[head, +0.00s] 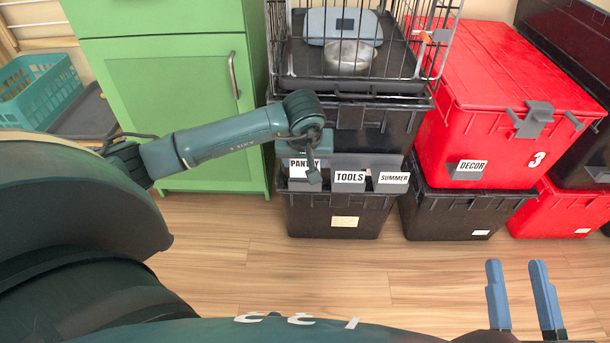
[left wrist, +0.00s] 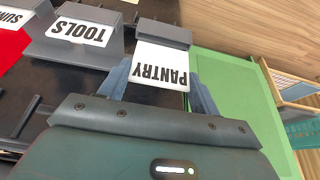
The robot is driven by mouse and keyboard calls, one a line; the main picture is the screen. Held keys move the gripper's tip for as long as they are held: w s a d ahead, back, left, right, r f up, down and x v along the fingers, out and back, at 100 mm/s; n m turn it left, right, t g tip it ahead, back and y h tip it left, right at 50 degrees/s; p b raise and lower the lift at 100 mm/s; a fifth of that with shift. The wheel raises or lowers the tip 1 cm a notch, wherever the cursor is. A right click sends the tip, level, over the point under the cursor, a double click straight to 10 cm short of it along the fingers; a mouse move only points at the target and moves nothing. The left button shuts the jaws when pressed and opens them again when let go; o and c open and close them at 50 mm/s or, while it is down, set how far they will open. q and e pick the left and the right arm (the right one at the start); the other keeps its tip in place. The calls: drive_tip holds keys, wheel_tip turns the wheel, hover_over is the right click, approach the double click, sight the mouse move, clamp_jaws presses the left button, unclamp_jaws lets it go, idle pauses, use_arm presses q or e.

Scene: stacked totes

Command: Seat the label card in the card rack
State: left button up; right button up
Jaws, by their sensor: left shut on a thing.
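The white label card PANTRY (head: 299,167) is between the fingers of my left gripper (head: 313,174), at the left end of the grey card rack (head: 349,187) on the black totes' front. In the left wrist view the PANTRY card (left wrist: 160,65) shows upside down between the two blue-grey fingers of my left gripper (left wrist: 160,88), which is shut on it. Its far edge meets a grey rack holder (left wrist: 165,33); I cannot tell how deep it sits. Cards TOOLS (head: 349,177) and SUMMER (head: 393,178) stand in neighbouring holders. My right gripper (head: 523,292) is open and empty.
A wire crate (head: 440,55) with a metal bowl (head: 350,56) stands on the black totes. A red tote (head: 500,85) with a DECOR label (head: 472,167) is to the right. A green cabinet (head: 180,95) is to the left. The wooden floor in front is clear.

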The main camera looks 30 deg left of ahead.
use_arm(q)
wheel_tip(320, 180, down, 4)
drive_tip(key=shift+r+b, duration=0.25)
drive_tip(key=shift+b, duration=0.5)
drive_tip(key=shift+f, duration=0.2)
drive_tip(key=shift+r, duration=0.15)
use_arm(e)
drive_tip(key=shift+w+d+r+n+t+y, duration=0.1)
drive_tip(key=shift+w+r+n+t+y, duration=0.15)
drive_tip(key=shift+r+n+y, duration=0.3)
drive_tip(key=shift+w+r+n+t+y, duration=0.2)
drive_tip(key=shift+r+n+y, duration=0.15)
drive_tip(key=shift+r, duration=0.3)
use_arm(q)
drive_tip(key=shift+f, duration=0.25)
drive_tip(key=o, duration=1)
drive_tip(key=shift+c, duration=0.2)
use_arm(e)
drive_tip(key=shift+r, duration=0.2)
